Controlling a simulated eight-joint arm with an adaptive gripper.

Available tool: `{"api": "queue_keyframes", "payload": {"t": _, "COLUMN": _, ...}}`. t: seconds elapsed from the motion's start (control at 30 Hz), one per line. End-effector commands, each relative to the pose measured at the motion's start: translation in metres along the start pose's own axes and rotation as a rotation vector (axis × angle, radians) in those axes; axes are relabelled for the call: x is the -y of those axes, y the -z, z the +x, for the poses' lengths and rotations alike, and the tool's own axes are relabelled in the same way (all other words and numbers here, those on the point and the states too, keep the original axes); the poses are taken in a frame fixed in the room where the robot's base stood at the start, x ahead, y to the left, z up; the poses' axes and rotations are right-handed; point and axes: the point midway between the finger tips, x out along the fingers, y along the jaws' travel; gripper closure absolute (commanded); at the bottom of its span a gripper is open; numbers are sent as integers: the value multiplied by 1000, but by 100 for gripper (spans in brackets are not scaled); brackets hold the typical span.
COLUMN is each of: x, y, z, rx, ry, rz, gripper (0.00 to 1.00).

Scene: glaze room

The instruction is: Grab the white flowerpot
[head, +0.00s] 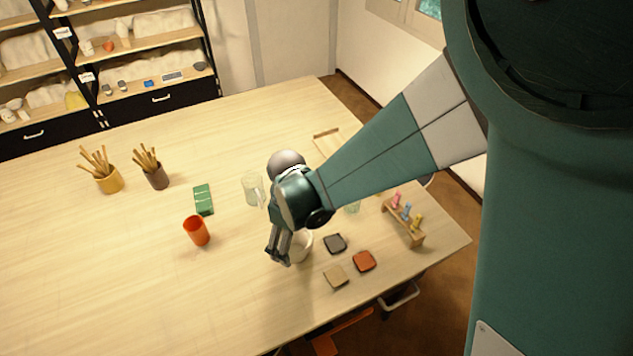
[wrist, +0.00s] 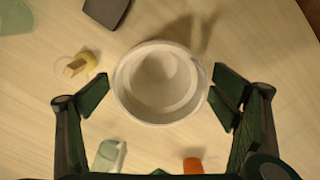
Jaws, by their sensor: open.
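The white flowerpot (wrist: 160,106) stands upright on the table in the wrist view, its round opening facing the camera. In the head view the white flowerpot (head: 301,247) shows only in part, behind my gripper (head: 279,256). In the wrist view my gripper (wrist: 158,96) is open, with one finger on each side of the pot. The left fingertip is close to the rim, and the right one is at or very near it. I cannot tell whether either touches. Nothing is held.
Dark, tan and orange-brown square tiles (head: 335,243) lie just right of the pot. A wooden rack (head: 404,222) with coloured pieces stands further right. A glass jug (head: 252,188), green box (head: 203,199) and orange cup (head: 196,231) stand to the left. The front-left table is clear.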

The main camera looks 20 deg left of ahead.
Motion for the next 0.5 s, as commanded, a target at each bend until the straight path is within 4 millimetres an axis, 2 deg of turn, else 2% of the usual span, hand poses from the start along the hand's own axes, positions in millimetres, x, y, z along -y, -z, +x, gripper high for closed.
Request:
{"api": "queue_keyframes", "payload": {"t": 0.2, "x": 0, "y": 0, "z": 10, "rx": 0, "ry": 0, "rz": 0, "gripper": 13}}
{"api": "queue_keyframes", "payload": {"t": 0.5, "x": 0, "y": 0, "z": 10, "rx": 0, "ry": 0, "rz": 0, "gripper": 13}}
